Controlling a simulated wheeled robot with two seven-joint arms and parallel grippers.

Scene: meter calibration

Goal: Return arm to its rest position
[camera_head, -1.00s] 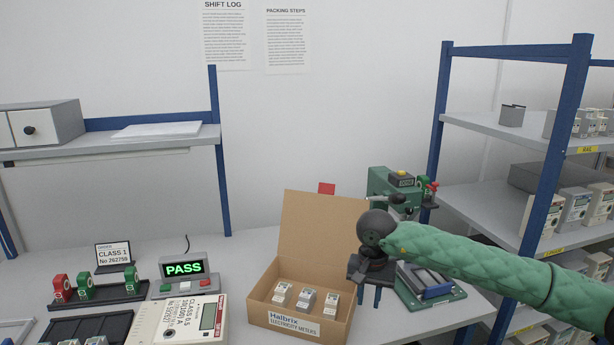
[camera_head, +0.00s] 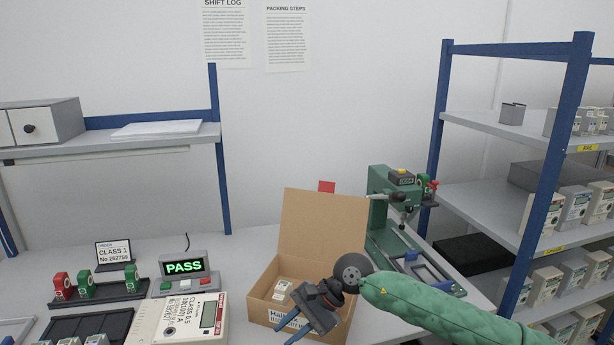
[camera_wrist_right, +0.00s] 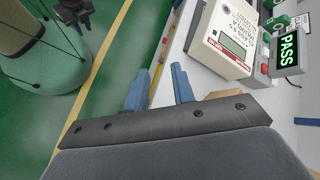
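My right arm (camera_head: 450,315) comes in from the lower right in a green quilted sleeve. My right gripper (camera_head: 300,332) points down and to the left in front of the open carton (camera_head: 325,225), hiding part of its front and contents. In the right wrist view the two blue fingers of the right gripper (camera_wrist_right: 158,70) are apart with nothing between them. A dark gripper-like part at the top left of that view looks like my left gripper (camera_wrist_right: 75,12), but its fingers are unclear. My left arm does not show in the head view.
A large meter (camera_head: 180,318), a tester display reading PASS (camera_head: 184,267) and a rack of red and green parts (camera_head: 100,290) stand left of the carton. A green press (camera_head: 395,215) stands behind right. Shelving (camera_head: 555,150) bounds the right side.

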